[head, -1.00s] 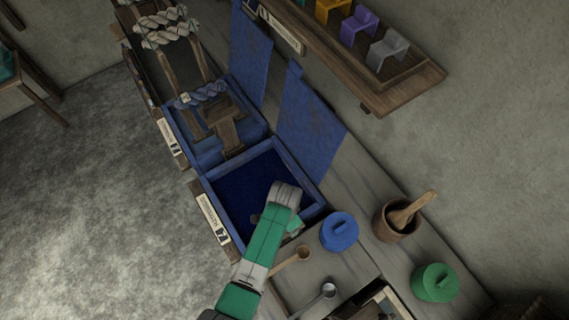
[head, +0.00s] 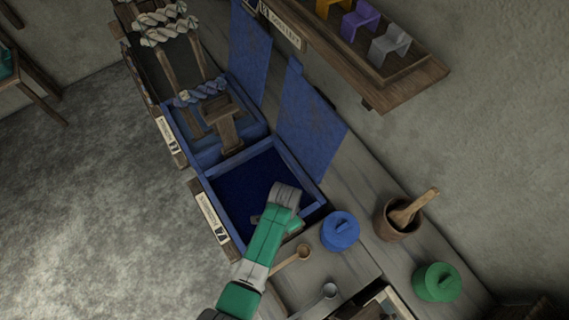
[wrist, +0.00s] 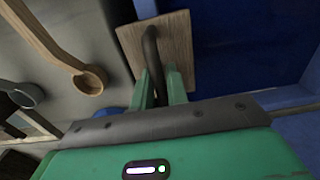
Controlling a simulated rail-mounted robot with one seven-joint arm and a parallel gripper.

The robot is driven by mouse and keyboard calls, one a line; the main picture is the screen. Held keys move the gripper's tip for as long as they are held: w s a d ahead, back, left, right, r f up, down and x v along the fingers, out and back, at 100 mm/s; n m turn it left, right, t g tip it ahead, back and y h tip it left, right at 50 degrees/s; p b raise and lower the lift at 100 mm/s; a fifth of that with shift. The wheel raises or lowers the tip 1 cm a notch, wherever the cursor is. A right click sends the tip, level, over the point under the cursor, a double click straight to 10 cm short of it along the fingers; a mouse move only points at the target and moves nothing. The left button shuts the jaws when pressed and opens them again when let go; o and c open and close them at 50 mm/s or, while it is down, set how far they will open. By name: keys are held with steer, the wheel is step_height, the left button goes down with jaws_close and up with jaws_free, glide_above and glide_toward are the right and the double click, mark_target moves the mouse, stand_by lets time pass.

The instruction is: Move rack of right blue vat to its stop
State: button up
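The right blue vat (head: 213,205) is a blue-rimmed box filled with dark blue liquid. My gripper (head: 272,217) is over its near right end, and my arm hides part of that end. In the wrist view, a brown wooden block (wrist: 182,40) of the rack carries a dark curved handle (wrist: 151,50). The green fingers of my gripper (wrist: 159,88) are on either side of this handle and look closed on it. The dark blue liquid (wrist: 245,40) lies right of the block. The rest of the rack is hidden.
The left blue vat (head: 208,158) holds a raised wooden rack (head: 226,128) beside a blue-grey skein (head: 200,92). A shelf (head: 405,85) overhangs behind.

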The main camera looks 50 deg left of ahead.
jaws_close()
step_height(320, 180, up, 18)
steer(key=p, duration=1.7)
steer(key=shift+r+p, duration=0.2)
steer(key=shift+p, duration=0.2)
steer(key=o, duration=1.8)
jaws_free()
steer(key=shift+c, duration=0.2)
step_height(320, 180, up, 7)
steer(key=p, duration=0.2)
steer(key=shift+p, duration=0.4)
